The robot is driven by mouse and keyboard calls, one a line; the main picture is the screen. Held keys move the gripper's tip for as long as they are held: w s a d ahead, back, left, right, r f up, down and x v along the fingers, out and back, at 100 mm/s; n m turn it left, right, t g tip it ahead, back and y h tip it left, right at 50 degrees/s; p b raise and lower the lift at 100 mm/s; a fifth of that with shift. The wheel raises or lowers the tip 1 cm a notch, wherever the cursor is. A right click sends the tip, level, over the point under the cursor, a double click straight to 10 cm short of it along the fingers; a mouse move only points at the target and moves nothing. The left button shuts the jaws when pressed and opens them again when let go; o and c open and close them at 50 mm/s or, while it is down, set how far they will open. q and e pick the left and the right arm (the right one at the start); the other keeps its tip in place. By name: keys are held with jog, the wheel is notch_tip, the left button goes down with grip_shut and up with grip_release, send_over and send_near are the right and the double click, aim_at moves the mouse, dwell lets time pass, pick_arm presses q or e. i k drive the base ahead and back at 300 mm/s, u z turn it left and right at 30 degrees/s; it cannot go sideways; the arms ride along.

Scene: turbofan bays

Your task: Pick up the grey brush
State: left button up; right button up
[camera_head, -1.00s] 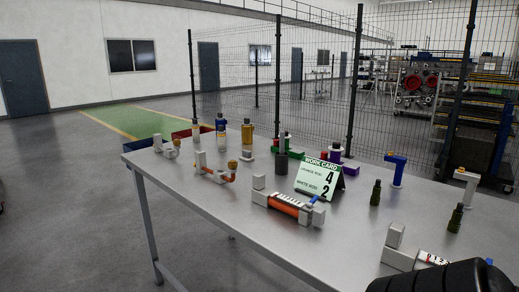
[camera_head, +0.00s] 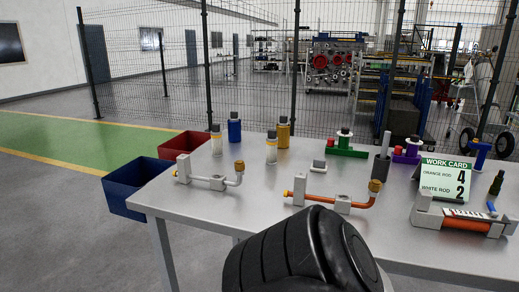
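An upright light grey stick in a dark grey cylinder (camera_head: 382,162) stands towards the back right of the table, left of the work card; it may be the grey brush in a holder, but I cannot tell for sure. Nothing of mine touches it. Neither gripper is in view. A black rounded part of my own arm fills the bottom middle and hides part of the table's front edge.
The grey table (camera_head: 265,208) also bears an orange rod assembly (camera_head: 330,199), a white rod assembly (camera_head: 212,181), several bottles, and the work card (camera_head: 444,182). A blue bin (camera_head: 128,190) and a red bin (camera_head: 186,145) are at its left end. A mesh fence stands behind.

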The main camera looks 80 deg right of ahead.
aim_at(387, 135)
jog(key=i, duration=0.5)
jog(key=z, duration=3.75)
